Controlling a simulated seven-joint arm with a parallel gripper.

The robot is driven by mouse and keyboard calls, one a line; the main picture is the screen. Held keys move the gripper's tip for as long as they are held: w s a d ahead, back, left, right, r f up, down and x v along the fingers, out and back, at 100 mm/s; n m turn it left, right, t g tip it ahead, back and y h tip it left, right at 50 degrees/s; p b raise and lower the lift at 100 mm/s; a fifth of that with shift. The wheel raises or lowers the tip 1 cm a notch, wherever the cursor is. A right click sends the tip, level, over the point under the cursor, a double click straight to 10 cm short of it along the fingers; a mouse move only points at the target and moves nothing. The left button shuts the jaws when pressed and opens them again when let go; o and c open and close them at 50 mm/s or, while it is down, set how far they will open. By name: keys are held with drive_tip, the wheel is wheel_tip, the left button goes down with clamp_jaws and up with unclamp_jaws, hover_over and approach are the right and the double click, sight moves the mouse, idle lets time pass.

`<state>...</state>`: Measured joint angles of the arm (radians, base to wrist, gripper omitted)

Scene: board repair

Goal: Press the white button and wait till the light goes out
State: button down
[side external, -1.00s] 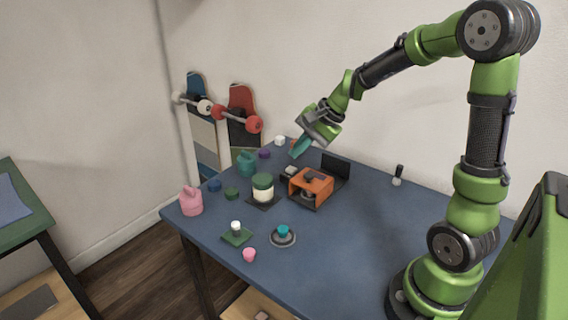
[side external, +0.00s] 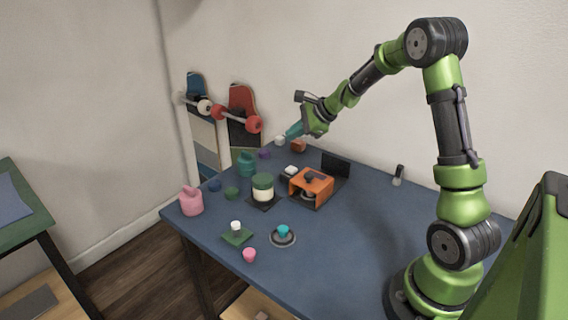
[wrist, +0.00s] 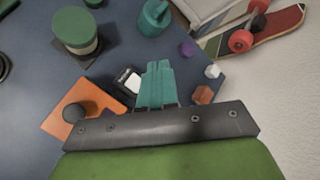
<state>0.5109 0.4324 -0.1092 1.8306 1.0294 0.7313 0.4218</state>
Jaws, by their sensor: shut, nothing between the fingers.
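A small block with a white top and black side (side external: 290,171) sits on the table beside the orange housing (side external: 318,186); it looks like the white button. In the wrist view, the white-topped block (wrist: 133,84) is just left of my fingers, with small lettering on its dark side. The orange housing (wrist: 58,122) has a dark round knob (wrist: 74,113) on it in that view. My gripper (side external: 283,137) is above the table's back edge, its teal fingers shut and empty. It is clear of the white-topped block. I cannot tell whether any light is lit.
White (side external: 280,140), purple (side external: 264,154) and orange (side external: 298,146) small pieces lie near the back corner. A green-lidded jar (side external: 262,187) and teal jug (side external: 246,165) stand left of the housing. A white knob on a green pad (side external: 237,238) is in front. The right of the table is mostly free.

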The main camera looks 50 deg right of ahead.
sight(294, 169)
drive_tip(key=shift+f, duration=4.2)
drive_tip(key=shift+f, duration=0.2)
drive_tip(key=shift+f, duration=0.25)
drive_tip(key=shift+f, duration=0.5)
drive_tip(key=shift+r, duration=0.95)
drive_tip(key=shift+r, duration=2.5)
